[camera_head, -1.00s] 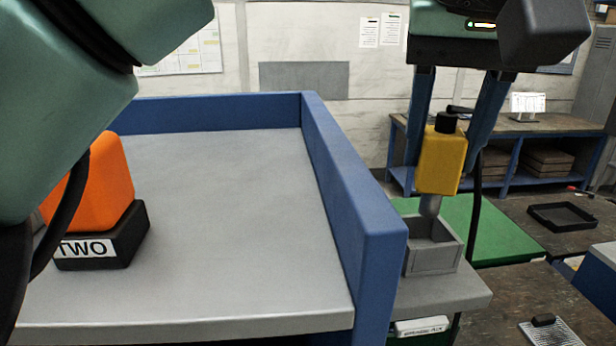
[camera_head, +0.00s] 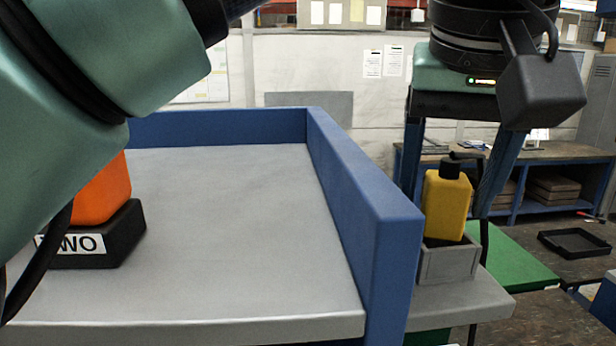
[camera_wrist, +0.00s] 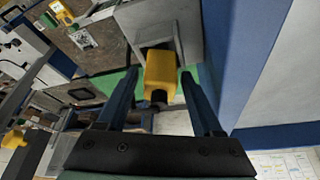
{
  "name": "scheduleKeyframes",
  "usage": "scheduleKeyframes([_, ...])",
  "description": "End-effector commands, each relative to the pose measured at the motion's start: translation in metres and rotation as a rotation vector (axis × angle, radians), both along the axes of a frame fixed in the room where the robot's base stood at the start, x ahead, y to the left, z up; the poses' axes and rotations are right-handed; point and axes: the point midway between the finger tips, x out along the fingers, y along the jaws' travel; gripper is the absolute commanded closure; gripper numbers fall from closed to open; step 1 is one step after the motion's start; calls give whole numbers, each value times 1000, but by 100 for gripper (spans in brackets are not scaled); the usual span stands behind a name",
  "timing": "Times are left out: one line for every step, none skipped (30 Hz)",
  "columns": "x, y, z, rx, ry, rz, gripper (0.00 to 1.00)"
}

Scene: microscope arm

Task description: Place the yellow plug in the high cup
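The yellow plug (camera_head: 447,207) with a black cap stands in the grey square cup (camera_head: 448,266) on a grey ledge right of the blue wall. Its lower end is hidden inside the cup. It leans slightly in the head view. My gripper (camera_head: 447,195) is above and around the plug, fingers pointing down on either side. In the wrist view the plug (camera_wrist: 160,77) lies between my two fingers (camera_wrist: 163,85), with gaps showing on both sides, so my gripper is open and not holding it.
A blue wall (camera_head: 365,190) borders the grey tabletop (camera_head: 230,230) close left of the cup. An orange block (camera_head: 103,192) sits in a black base (camera_head: 112,238) marked "TWO" at left. A black tray (camera_head: 575,243) lies at right. The tabletop middle is clear.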

Motion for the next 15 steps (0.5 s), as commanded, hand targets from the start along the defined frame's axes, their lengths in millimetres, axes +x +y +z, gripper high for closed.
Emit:
scheduleKeyframes([0, 0, 0, 0, 0, 0, 25])
scheduleKeyframes([0, 0, 0, 0, 0, 0, 25])
scheduleKeyframes([0, 0, 0, 0, 0, 0, 25])
scheduleKeyframes([0, 0, 0, 0, 0, 0, 25])
scheduleKeyframes([0, 0, 0, 0, 0, 0, 25])
scheduleKeyframes([0, 0, 0, 0, 0, 0, 25])
scheduleKeyframes([0, 0, 0, 0, 0, 0, 25])
scheduleKeyframes([0, 0, 0, 0, 0, 0, 25])
scheduleKeyframes([0, 0, 1, -1, -1, 1, 25])
scheduleKeyframes([0, 0, 3, 0, -1, 1, 25])
scheduleKeyframes([0, 0, 5, 0, -1, 1, 25])
scheduleKeyframes([-1, 0, 8, 0, -1, 0, 25])
scheduleKeyframes([-2, 1, 12, -1, -1, 0, 25])
scheduleKeyframes([-4, 1, 16, -2, -1, -2, 25])
scheduleKeyframes([-6, 2, 23, -2, -1, -2, 25])
